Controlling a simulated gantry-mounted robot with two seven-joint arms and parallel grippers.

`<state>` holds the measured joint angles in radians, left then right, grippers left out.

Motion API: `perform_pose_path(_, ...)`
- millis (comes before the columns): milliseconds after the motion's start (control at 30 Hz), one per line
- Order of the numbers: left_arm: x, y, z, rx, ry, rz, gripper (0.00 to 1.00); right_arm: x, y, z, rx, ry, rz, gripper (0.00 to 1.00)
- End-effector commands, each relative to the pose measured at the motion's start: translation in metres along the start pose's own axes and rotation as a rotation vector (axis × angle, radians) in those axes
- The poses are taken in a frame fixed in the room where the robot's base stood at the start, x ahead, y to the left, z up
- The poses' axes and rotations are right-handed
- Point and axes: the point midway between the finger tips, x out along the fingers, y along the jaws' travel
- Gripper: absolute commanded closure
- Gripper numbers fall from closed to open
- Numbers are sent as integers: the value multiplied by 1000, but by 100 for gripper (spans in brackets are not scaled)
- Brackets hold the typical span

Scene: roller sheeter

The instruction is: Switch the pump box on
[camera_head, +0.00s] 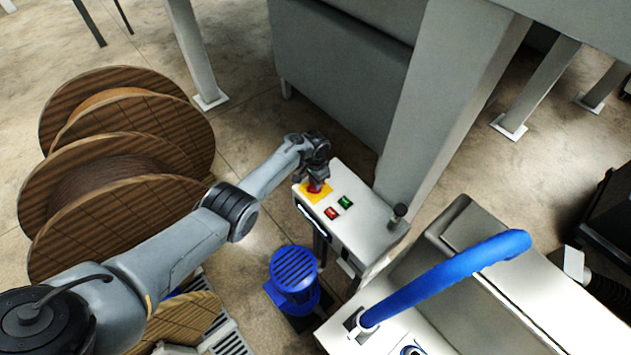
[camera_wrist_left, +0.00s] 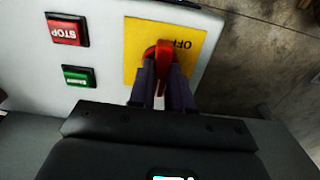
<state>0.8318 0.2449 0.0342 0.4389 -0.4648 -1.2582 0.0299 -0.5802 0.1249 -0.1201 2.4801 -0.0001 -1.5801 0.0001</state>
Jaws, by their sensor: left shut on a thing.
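The pump box (camera_head: 365,219) is a pale grey box with a red rotary switch (camera_head: 314,187) on a yellow plate (camera_head: 322,197). A green button (camera_head: 345,202) and a red button (camera_head: 332,213) sit beside the plate. In the left wrist view the red switch handle (camera_wrist_left: 165,58) stands between the fingers of my left gripper (camera_wrist_left: 162,85), which is shut on it. The yellow plate (camera_wrist_left: 138,42) reads OFF, upside down in this view. The red STOP button (camera_wrist_left: 67,30) and green button (camera_wrist_left: 77,76) are to the left. My left gripper (camera_head: 317,179) reaches the switch from above. My right gripper is not in view.
A blue motor (camera_head: 294,270) stands on the floor in front of the box. A blue hose (camera_head: 450,275) arches over the white machine at right. Wooden cable reels (camera_head: 115,170) are at left. A grey pillar (camera_head: 440,90) rises behind.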

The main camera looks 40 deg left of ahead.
Motion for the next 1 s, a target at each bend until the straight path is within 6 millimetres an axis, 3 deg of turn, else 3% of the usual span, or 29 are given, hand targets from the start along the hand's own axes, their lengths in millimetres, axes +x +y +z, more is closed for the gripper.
perform_pose_path(233,-1,0,0,5,0,0,100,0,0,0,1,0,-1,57)
perform_pose_path(267,-1,0,0,5,0,0,80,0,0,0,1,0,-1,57)
perform_pose_path(433,0,0,0,3,0,0,56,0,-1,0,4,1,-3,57)
perform_pose_path(767,-3,0,0,1,1,0,56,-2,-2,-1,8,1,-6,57)
perform_pose_path(1000,-32,0,0,1,2,-1,56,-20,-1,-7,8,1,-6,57)
